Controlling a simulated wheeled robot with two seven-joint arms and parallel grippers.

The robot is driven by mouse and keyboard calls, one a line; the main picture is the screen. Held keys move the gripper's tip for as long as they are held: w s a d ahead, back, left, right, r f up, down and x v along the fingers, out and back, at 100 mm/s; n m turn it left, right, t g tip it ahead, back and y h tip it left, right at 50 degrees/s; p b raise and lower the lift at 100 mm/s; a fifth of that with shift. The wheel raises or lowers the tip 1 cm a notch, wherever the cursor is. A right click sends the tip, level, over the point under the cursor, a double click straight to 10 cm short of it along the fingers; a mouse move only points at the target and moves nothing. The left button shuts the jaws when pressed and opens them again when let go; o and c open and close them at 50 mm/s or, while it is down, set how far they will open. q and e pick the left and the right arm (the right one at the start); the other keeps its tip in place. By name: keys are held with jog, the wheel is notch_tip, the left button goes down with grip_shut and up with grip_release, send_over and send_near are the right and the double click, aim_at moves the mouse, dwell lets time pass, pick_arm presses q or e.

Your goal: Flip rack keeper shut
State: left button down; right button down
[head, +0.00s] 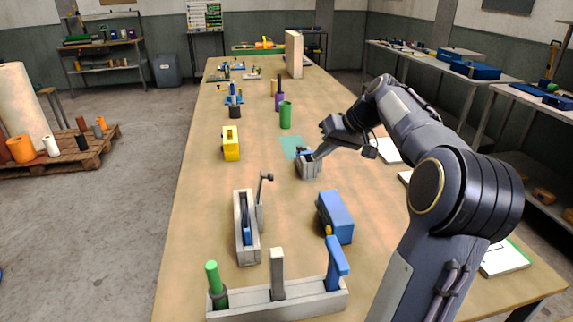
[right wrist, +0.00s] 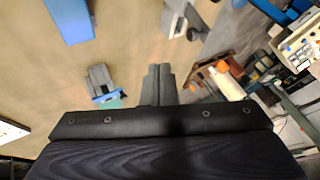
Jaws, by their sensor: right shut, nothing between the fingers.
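The rack appears to be the long pale grey holder (head: 241,248) left of centre in the head view, with a blue item (head: 247,236) lying in it. A thin grey lever with a dark knob (head: 260,192), likely the keeper, stands raised at its right side. My right gripper (head: 313,156) is beyond the rack and to its right, apart from the lever. Its fingers are shut and empty, and they also show in the right wrist view (right wrist: 158,84). In the head view they are over or beside a small grey block (head: 308,171); contact cannot be told. My left gripper is not seen.
A blue box (head: 336,216) stands right of the rack. A front holder (head: 250,301) carries green, grey and blue upright pieces. A yellow box (head: 231,143) and green cylinder (head: 285,115) stand farther back. The table (head: 196,205) is bare left of the rack.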

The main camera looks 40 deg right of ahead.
jog(key=w+a+f+p, duration=0.1)
jog(key=w+a+f, duration=0.5)
jog(key=w+f, duration=0.1)
jog(key=shift+w, duration=0.25)
dwell(0.5)
jog(key=shift+a+p, duration=0.1)
jog(key=shift+p, duration=0.2)
